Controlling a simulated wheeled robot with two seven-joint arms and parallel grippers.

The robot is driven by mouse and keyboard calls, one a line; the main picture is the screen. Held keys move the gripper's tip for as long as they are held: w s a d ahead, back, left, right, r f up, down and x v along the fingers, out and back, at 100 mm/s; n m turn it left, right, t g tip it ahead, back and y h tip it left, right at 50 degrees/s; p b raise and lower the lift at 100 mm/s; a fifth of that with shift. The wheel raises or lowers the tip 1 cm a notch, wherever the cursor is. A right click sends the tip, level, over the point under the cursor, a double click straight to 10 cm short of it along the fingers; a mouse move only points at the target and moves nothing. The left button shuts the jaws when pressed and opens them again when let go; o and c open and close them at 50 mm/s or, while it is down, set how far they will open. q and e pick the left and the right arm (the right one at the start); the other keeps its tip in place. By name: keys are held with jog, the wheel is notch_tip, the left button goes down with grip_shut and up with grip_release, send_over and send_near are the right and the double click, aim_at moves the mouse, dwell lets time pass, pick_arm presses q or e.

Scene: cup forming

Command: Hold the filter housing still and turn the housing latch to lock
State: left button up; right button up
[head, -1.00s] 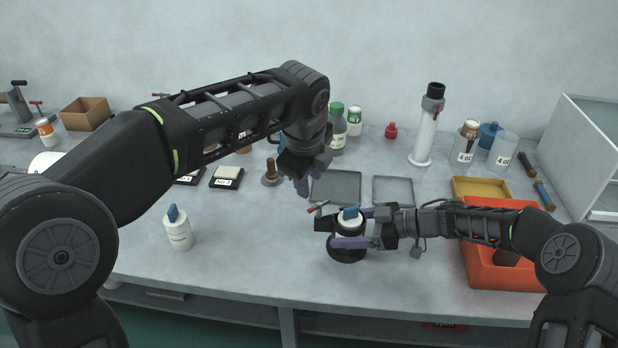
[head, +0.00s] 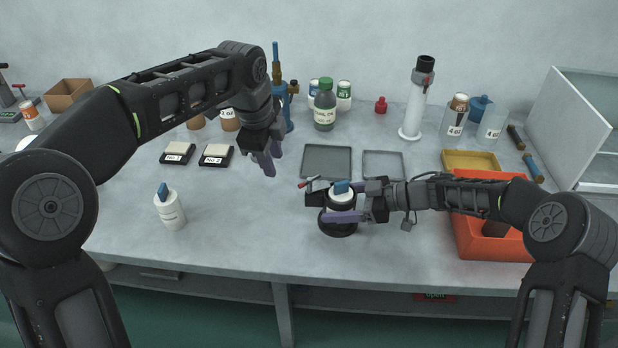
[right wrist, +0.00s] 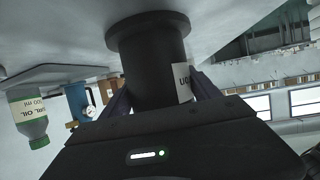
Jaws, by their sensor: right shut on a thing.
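The filter housing (head: 335,226) is a dark upright body on a round black base near the front middle of the bench. A white part with a blue tab (head: 342,189) shows at its top. My right gripper (head: 352,203) is shut around the housing from the right; the right wrist view shows its fingers on both sides of the black cylinder (right wrist: 155,65). A small red-ended lever (head: 308,182), perhaps the latch, sticks out at the upper left of the housing. My left gripper (head: 269,160) is empty above the bench, left of and behind the housing, its fingers apart.
A white bottle with a blue top (head: 170,208) stands at the front left. Grey trays (head: 327,162) lie behind the housing. An orange bin (head: 470,238) is under my right forearm. The bench between bottle and housing is clear.

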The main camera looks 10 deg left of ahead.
aim_at(310, 179)
pick_arm(q)
jog(key=d+r+n+h, duration=0.1)
jog(key=n, duration=0.1)
jog(key=d+r+n+h, duration=0.1)
jog(key=n, duration=0.2)
jog(key=d+r+n+h, duration=0.1)
jog(key=n, duration=0.2)
jog(key=shift+s+d+g, duration=0.1)
jog(key=shift+d+g, duration=0.2)
jog(key=shift+d, duration=0.1)
jog(key=x, duration=1.2)
jog(key=shift+a, duration=0.1)
grip_shut()
